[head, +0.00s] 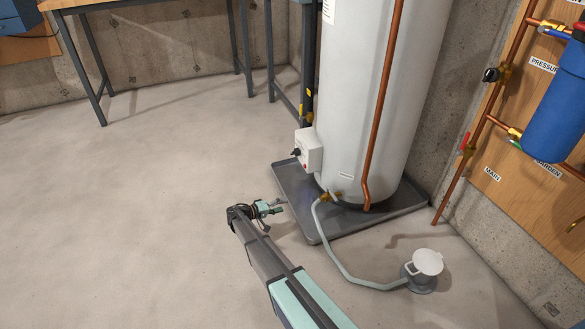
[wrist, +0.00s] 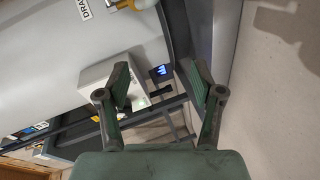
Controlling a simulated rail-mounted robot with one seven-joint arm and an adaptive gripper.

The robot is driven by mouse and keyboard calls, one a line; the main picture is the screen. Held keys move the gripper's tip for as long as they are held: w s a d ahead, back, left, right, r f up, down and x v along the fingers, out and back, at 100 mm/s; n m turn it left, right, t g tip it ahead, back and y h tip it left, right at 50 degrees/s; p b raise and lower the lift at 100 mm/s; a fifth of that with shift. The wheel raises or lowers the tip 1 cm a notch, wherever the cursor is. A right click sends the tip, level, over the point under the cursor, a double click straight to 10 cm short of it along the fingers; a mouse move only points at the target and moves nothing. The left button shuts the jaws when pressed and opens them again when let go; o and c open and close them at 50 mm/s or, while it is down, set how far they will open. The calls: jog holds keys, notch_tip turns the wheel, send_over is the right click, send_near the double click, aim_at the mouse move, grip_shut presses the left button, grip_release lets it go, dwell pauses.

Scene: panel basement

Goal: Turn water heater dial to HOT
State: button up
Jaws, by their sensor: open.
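The water heater (head: 355,95) is a tall white tank standing in a grey drip tray (head: 318,232). A white control box (head: 311,152) sits low on its left side in the head view. A small black dial (head: 296,152) sticks out from the box's left face. My gripper (head: 281,205) is open and empty, below and left of the box, apart from it. In the wrist view, my gripper (wrist: 158,78) has its fingers spread, and the left finger partly covers the white box (wrist: 98,78). The dial's face and markings cannot be made out.
A grey hose (head: 340,258) runs from the tank's brass drain valve (head: 330,197) to a floor drain (head: 422,268). A copper pipe (head: 383,90) runs down the tank's front. A workbench (head: 90,5) stands at the back left. The floor on the left is clear.

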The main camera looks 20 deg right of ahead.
jog(key=w+r+m+t+h+b, duration=0.2)
jog(key=w+r+h, duration=0.1)
jog(key=w, duration=0.8)
jog(key=m+t+h, duration=0.1)
jog(key=t+h, duration=0.1)
send_near(293, 153)
jog(key=b+x, duration=0.2)
jog(key=x, duration=0.1)
jog(key=w+f+b+x, duration=0.1)
jog(key=b+x, duration=0.1)
jog(key=x, duration=0.1)
jog(key=b+x, duration=0.3)
jog(key=shift+w+d+f, duration=0.25)
jog(key=shift+w+d, duration=0.05)
jog(key=shift+d, duration=0.05)
jog(key=shift+w+d+r, duration=0.1)
jog(key=shift+d+r, duration=0.1)
jog(key=shift+d, duration=0.15)
jog(key=c, duration=1.1)
